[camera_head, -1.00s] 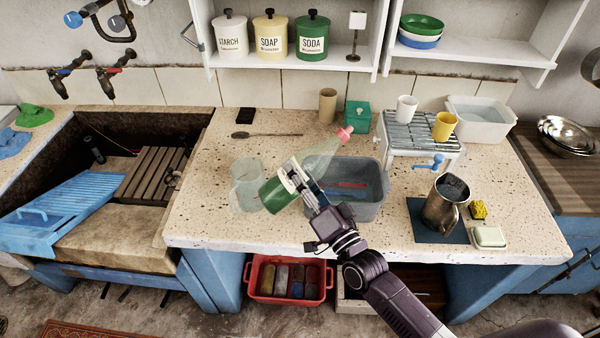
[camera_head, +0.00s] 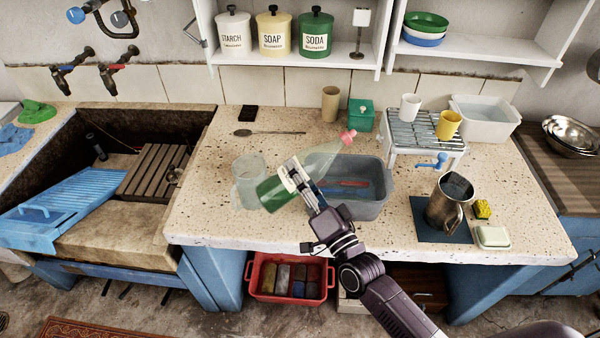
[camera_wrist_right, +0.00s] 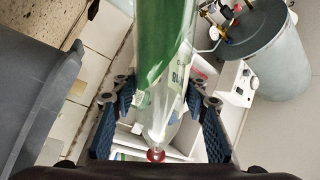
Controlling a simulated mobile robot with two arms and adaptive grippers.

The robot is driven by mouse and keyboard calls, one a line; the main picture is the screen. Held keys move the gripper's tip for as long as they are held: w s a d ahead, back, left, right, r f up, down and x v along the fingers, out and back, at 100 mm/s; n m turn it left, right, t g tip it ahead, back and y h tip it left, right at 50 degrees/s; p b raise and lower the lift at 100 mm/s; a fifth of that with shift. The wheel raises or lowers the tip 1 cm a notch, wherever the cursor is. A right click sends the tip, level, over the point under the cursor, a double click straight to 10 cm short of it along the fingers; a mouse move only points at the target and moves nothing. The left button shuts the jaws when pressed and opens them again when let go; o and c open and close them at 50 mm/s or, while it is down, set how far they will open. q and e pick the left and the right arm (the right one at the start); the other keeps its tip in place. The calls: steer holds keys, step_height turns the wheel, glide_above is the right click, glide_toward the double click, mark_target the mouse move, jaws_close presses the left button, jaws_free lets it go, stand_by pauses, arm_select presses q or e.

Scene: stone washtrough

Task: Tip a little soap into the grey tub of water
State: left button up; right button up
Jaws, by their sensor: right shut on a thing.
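My right gripper (camera_head: 302,187) is shut around a clear bottle (camera_head: 322,160) with green liquid in its lower part and a pink-red top. The bottle leans well over to the right, top end higher than its base. Its top is above the back edge of the grey tub (camera_head: 372,211). No stream from it is visible. The tub stands on the counter and holds water, with red and blue shapes showing in it. In the right wrist view the bottle (camera_wrist_right: 160,60) lies between both fingers. My left gripper is out of view.
A clear jug (camera_head: 247,178) stands close left of the bottle. Right of the tub are a small rack (camera_head: 425,150) with cups and a metal pitcher (camera_head: 447,205) on a blue mat.

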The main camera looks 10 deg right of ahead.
stand_by(0.4)
steer(key=shift+s+a+f+m+b, duration=0.1)
steer(key=shift+a+f+m+b, duration=0.3)
steer(key=shift+m, duration=0.3)
steer(key=shift+r, duration=0.1)
steer(key=shift+h, duration=0.4)
steer(key=shift+a+f+m+b, duration=0.3)
steer(key=shift+f+m+b, duration=0.2)
steer(key=shift+m, duration=0.2)
stand_by(0.4)
steer(key=shift+s+a+f+m+t+h+b, duration=0.1)
steer(key=shift+a+f+m+t+h+b, duration=0.25)
steer(key=shift+m+b, duration=0.3)
steer(key=shift+d, duration=0.1)
steer(key=shift+f+m, duration=0.2)
steer(key=shift+m, duration=0.05)
